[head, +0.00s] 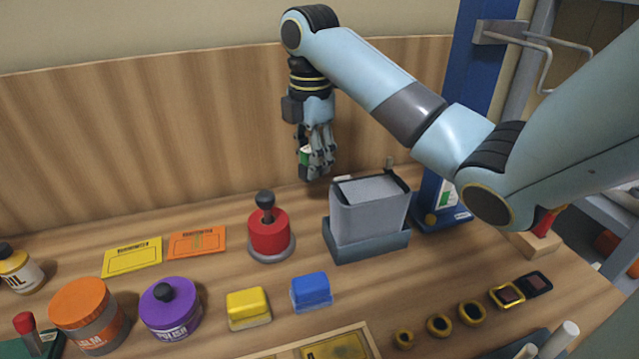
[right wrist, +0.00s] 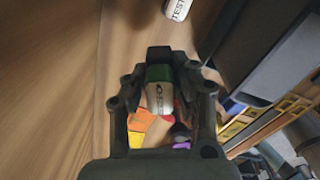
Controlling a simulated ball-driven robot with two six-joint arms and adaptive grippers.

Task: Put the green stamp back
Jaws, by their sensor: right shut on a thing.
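My right gripper (head: 318,172) hangs fingers down near the back wall, left of and behind the grey bin. It is shut on the green stamp (head: 305,157), which shows as a small green and white piece between the fingers. My left gripper is not in view.
A grey bin (head: 368,213) stands close to the right gripper, with a blue post (head: 440,192) beside it. A red knobbed pot (head: 268,235), yellow card (head: 132,257) and orange card (head: 197,243) lie left. A wooden block (head: 535,243) with a red piece stands right.

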